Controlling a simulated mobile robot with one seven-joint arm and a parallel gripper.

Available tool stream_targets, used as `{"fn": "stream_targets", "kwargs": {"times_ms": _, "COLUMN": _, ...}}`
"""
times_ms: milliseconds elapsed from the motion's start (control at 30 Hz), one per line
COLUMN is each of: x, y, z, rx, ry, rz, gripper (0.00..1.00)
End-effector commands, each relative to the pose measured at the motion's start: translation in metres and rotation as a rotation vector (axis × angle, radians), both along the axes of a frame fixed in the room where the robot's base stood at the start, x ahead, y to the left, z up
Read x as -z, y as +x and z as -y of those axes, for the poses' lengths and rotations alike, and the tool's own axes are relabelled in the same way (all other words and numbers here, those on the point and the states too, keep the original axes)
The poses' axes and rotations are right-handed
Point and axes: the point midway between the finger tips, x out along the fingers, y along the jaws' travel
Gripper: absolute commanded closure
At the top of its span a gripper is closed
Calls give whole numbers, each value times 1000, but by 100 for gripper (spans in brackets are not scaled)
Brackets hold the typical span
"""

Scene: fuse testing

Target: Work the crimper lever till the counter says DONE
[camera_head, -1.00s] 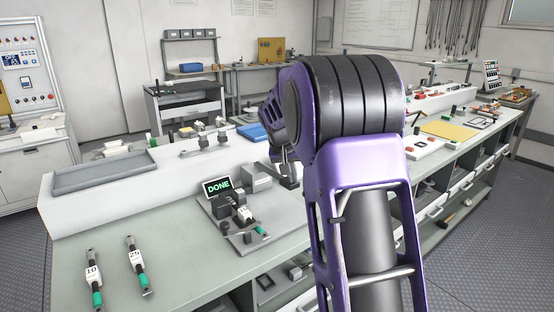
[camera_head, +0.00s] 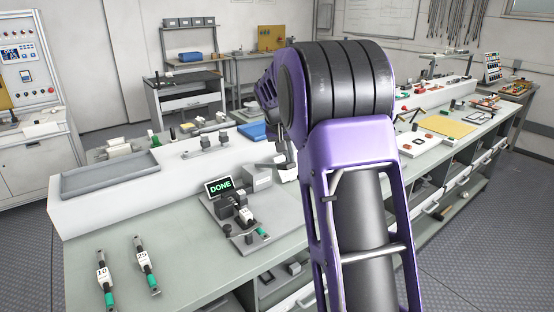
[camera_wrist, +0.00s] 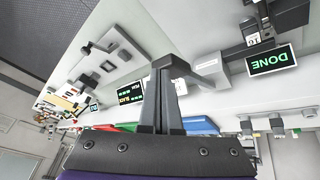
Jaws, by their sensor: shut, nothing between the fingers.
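The crimper station (camera_head: 236,212) stands on the bench left of my arm, with a dark mechanism on a grey base plate. Its small counter screen (camera_head: 219,187) reads DONE in green. The same screen (camera_wrist: 271,60) shows upside down at the right of the wrist view. A white-and-green holder lies in the mechanism. My gripper (camera_wrist: 170,62) is shut and empty, above the bench beside the grey box (camera_head: 257,178) behind the crimper. In the head view, my arm partly hides my gripper (camera_head: 286,163). I cannot clearly make out the lever.
Two green-handled holders marked 10 (camera_head: 104,278) and 25 (camera_head: 147,266) lie at the bench's front left. A long grey tray (camera_head: 110,174) is on the raised back ledge. A yellow mat (camera_head: 448,127) and other stations fill the right side.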

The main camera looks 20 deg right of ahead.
Motion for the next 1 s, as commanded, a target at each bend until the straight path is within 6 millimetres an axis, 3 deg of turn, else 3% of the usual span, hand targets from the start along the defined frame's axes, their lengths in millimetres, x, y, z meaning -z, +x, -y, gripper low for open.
{"fn": "stream_targets", "kwargs": {"times_ms": 367, "x": -1, "y": 0, "z": 0, "rx": 0, "ry": 0, "rz": 1, "gripper": 100}}
{"fn": "stream_targets", "kwargs": {"times_ms": 1000, "x": -59, "y": 9, "z": -3, "rx": 0, "ry": 0, "rz": 2, "gripper": 100}}
